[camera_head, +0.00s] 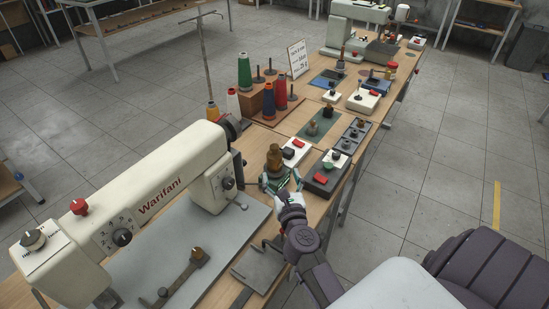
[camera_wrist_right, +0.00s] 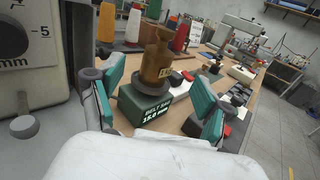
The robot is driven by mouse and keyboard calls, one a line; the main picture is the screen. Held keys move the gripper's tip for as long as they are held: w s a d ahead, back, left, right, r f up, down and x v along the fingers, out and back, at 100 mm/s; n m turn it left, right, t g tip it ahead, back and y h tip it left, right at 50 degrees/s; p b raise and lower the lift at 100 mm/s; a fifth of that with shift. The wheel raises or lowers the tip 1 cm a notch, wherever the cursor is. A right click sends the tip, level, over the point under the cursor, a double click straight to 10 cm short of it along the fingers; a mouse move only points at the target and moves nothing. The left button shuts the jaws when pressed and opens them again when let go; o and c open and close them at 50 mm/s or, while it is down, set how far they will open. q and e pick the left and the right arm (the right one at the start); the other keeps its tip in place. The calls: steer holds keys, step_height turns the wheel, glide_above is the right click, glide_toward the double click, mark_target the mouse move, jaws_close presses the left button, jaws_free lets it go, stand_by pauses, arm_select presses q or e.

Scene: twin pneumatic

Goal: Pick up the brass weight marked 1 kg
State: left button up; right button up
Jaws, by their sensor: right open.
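A brass weight (camera_head: 274,157) with a narrow neck and a knob on top stands upright by the sewing machine. In the right wrist view the brass weight (camera_wrist_right: 156,62) bears a small tag, too blurred to read surely. It stands on a dark round plate (camera_wrist_right: 150,84) on a green block (camera_wrist_right: 150,108) lettered with "15.0 mm". My right gripper (camera_head: 282,180) is open on the near side of the block. In the right wrist view its teal fingers (camera_wrist_right: 163,98) stand apart, one to each side of the block and weight, with nothing gripped. My left gripper is not in view.
The cream sewing machine (camera_head: 150,190) stands close on the left. A dark control box with a red switch (camera_head: 322,178) lies close on the right. Thread cones (camera_head: 244,72) and smaller brass weights (camera_head: 328,110) stand farther along the table.

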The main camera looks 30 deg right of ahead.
mark_target(276, 160)
steer(key=x, duration=0.9)
steer(key=shift+w+d, duration=0.1)
steer(key=shift+w, duration=0.2)
steer(key=shift+s, duration=0.1)
steer(key=shift+c, duration=0.2)
